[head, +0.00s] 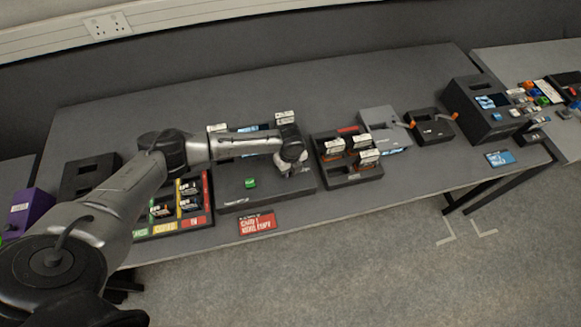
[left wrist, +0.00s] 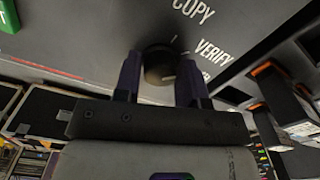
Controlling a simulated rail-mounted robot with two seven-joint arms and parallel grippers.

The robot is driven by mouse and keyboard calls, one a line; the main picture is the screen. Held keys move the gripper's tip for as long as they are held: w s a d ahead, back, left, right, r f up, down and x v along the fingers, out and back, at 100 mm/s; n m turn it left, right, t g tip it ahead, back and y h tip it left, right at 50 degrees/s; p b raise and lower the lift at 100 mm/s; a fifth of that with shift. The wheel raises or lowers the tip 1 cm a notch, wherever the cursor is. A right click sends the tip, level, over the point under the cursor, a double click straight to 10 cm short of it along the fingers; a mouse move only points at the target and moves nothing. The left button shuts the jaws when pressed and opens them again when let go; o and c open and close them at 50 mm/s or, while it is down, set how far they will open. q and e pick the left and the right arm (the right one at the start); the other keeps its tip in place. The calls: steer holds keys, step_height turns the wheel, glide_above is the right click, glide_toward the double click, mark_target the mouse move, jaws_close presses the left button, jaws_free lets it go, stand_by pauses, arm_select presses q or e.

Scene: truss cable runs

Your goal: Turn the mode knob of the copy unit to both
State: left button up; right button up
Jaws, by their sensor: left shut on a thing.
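The copy unit (head: 232,193) is a dark grey box on the table, with a green button (head: 250,183) on its top. My left gripper (head: 291,166) is over the right part of its top and hides the mode knob in the head view. In the left wrist view the round dark mode knob (left wrist: 158,66) sits between the two fingers, and my left gripper (left wrist: 159,75) is shut on it. The printed words COPY and VERIFY show beside the knob. A third label is partly hidden behind a finger. I cannot tell clearly where the knob points. My right gripper is not in view.
A tray with coloured bands (head: 208,215) stands left of the unit, and a dark rack with cartridges (head: 330,178) stands close on its right. A red card (head: 258,224) lies in front. Grey and black devices (head: 378,118) stand farther right. The table front is mostly clear.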

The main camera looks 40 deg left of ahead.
arm_select(q)
steer(key=m+p, duration=0.1)
steer(key=m, duration=0.5)
steer(key=shift+m, duration=0.9)
steer(key=o, duration=0.9)
steer(key=shift+r, duration=0.1)
step_height(320, 180, up, 14)
steer(key=shift+f+p, duration=0.15)
steer(key=shift+p, duration=0.35)
